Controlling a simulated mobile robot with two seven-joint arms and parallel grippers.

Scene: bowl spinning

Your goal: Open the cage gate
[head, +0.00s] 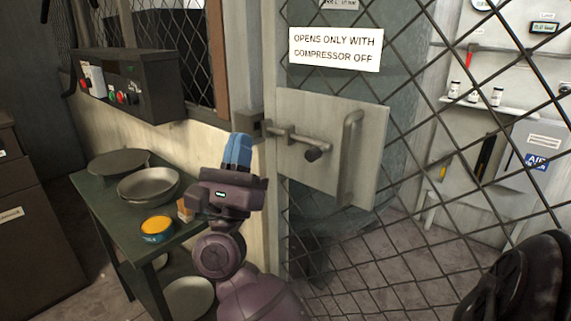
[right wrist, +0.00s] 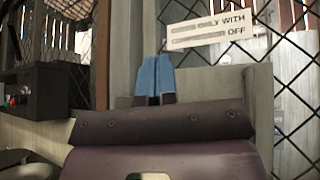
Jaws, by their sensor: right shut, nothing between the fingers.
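The cage gate (head: 400,140) is wire mesh with a pale metal plate (head: 373,150) that carries a sliding bolt with a dark knob (head: 314,153) and a vertical pull handle (head: 349,158). The bolt reaches left toward a bracket (head: 250,124) on the post, and the gate looks closed. My right gripper (head: 238,148), with blue fingers, is shut and empty, pointing up just left of the bolt and in front of the post. In the right wrist view its fingers (right wrist: 155,78) stand before the plate (right wrist: 225,98) and hide the bolt. My left gripper is not in view.
A sign (head: 335,50) on the gate reads "OPENS ONLY WITH COMPRESSOR OFF". A control box (head: 130,88) with buttons is on the wall at left. Shelves and a grey cabinet (head: 535,160) stand behind the mesh.

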